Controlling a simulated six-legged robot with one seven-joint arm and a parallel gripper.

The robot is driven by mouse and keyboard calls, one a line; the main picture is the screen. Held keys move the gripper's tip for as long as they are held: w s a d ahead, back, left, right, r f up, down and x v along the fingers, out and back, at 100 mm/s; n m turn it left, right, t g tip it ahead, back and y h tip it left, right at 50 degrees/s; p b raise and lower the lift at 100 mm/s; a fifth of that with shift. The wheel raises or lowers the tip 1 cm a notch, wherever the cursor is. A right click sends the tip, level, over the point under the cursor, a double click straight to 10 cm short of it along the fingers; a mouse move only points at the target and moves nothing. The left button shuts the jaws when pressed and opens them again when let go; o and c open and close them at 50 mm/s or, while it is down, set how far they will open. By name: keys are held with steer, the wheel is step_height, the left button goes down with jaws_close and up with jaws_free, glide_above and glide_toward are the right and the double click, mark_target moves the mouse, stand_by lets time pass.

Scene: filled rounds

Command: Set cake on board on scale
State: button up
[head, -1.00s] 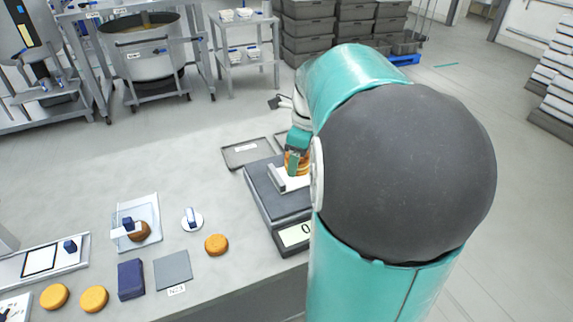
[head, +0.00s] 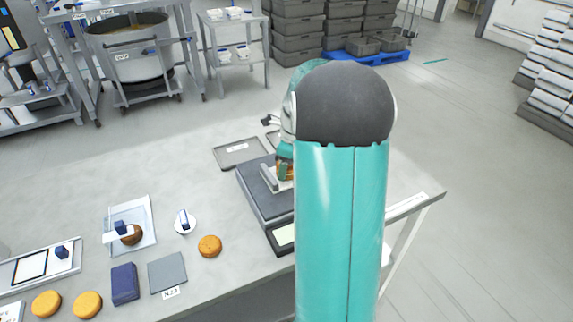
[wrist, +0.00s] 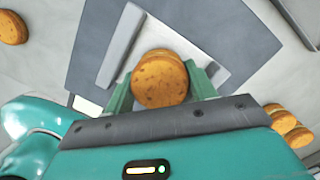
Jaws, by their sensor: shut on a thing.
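A round orange-brown cake (wrist: 160,80) sits between the two green fingers of my gripper (wrist: 162,88), which is shut on it. The cake also shows partly in the head view (head: 287,168), half hidden by my gripper (head: 285,172). Below it is a pale board (wrist: 188,47) with a raised grey bar along one side. The board (head: 268,178) lies on the dark platform of the scale (head: 258,198), which also fills much of the wrist view (wrist: 225,28). I cannot tell whether the cake touches the board. My arm hides the scale's right side and part of its display.
Loose cakes lie on the table (head: 180,150), one (head: 209,245) left of the scale. A grey tray (head: 240,152) lies behind the scale. A dark blue block (head: 124,284), a grey plate (head: 168,271) and a clear tray (head: 130,222) stand to the left.

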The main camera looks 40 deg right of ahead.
steer(key=o, duration=0.4)
steer(key=shift+f, duration=0.1)
steer(key=r, duration=0.3)
steer(key=s+r, duration=0.1)
steer(key=r, duration=0.7)
steer(key=shift+s+d+r, duration=0.2)
steer(key=shift+d, duration=0.2)
steer(key=shift+a+r, duration=0.1)
steer(key=shift+r, duration=0.35)
